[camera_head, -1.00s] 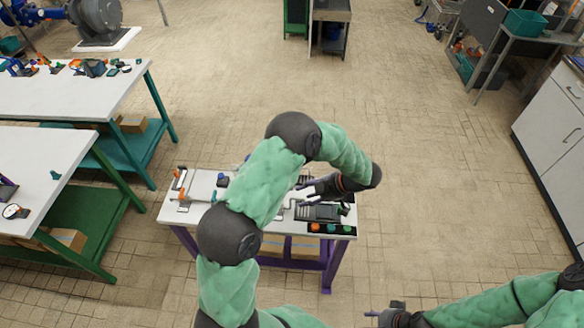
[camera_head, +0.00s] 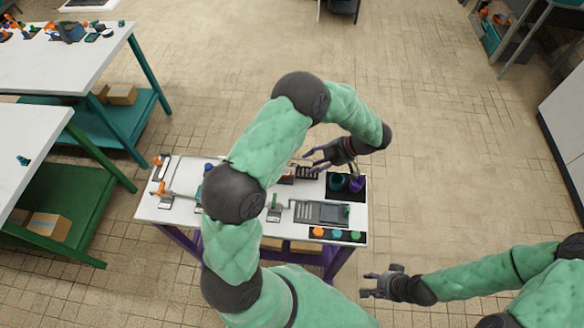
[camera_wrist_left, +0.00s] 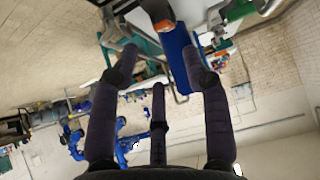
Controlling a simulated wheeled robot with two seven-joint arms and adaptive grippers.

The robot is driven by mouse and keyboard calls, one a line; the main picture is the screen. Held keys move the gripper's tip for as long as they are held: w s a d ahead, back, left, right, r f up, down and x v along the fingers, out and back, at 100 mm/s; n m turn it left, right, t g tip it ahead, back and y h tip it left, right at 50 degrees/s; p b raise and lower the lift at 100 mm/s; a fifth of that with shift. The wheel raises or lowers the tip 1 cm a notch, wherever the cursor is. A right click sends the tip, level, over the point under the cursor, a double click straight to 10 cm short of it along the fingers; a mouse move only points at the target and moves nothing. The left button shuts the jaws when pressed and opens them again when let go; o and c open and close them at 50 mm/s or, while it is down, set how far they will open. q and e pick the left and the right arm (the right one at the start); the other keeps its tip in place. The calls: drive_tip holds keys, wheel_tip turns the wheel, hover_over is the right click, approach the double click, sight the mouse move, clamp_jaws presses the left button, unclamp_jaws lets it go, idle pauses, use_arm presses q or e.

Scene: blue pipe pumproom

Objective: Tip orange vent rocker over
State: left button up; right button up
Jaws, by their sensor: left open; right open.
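Two small orange-topped parts stand at the left end of the small white table: one at the back (camera_head: 158,161) and one nearer the front (camera_head: 161,189). I cannot tell which is the vent rocker. My left gripper (camera_head: 312,163) is open and empty over the table's back right, its fingers pointing left, well apart from both parts. My left arm hides part of the table's middle. In the left wrist view its spread fingers (camera_wrist_left: 160,75) show, with a blue piece and an orange-red piece (camera_wrist_left: 160,12) beyond them. My right gripper (camera_head: 366,286) is open and empty, right of the table's front.
The small white table (camera_head: 150,210) also holds a grey panel (camera_head: 320,212), a black strip with orange, teal and green knobs (camera_head: 338,234), and a dark tray with teal and purple pieces (camera_head: 346,184). Larger workbenches (camera_head: 60,70) stand left.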

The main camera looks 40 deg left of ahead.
sight(290, 173)
use_arm(q)
drive_tip(key=b+x, duration=0.2)
drive_tip(key=x, duration=0.8)
drive_tip(key=shift+s+a, duration=0.2)
clamp_jaws()
unclamp_jaws()
drive_tip(key=shift+d, duration=0.1)
drive_tip(key=v, duration=1.2)
